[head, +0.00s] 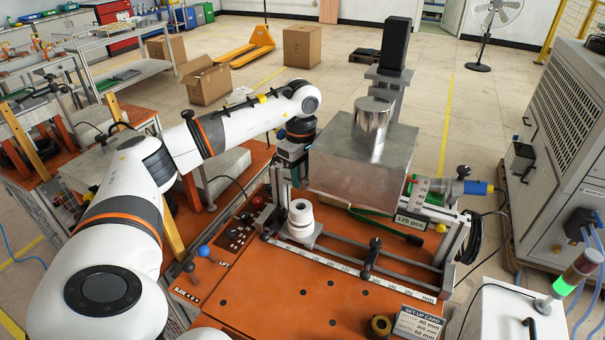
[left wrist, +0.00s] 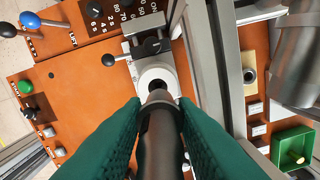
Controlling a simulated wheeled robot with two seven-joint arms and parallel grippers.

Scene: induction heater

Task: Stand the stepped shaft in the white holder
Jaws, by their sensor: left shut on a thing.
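My left gripper (left wrist: 158,135) is shut on the stepped shaft (left wrist: 160,140), a dark metal rod held between two green finger pads. The shaft's narrower tip points toward the white holder (left wrist: 157,76) and overlaps its near rim in the left wrist view. The holder is a round white collar with a dark central hole. In the head view the white holder (head: 299,222) stands on the rail fixture, its top visible. My left wrist is just behind it, and I cannot make out the shaft there. Depth between tip and hole is unclear. My right gripper is not seen.
A large metal box (head: 362,160) with a cylinder on top stands right of the gripper. A ruler rail (head: 340,265) runs right of the holder. Lever knobs (head: 204,251) stand at left. A set-up card (head: 418,322) lies at the front; the orange tabletop between is mostly clear.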

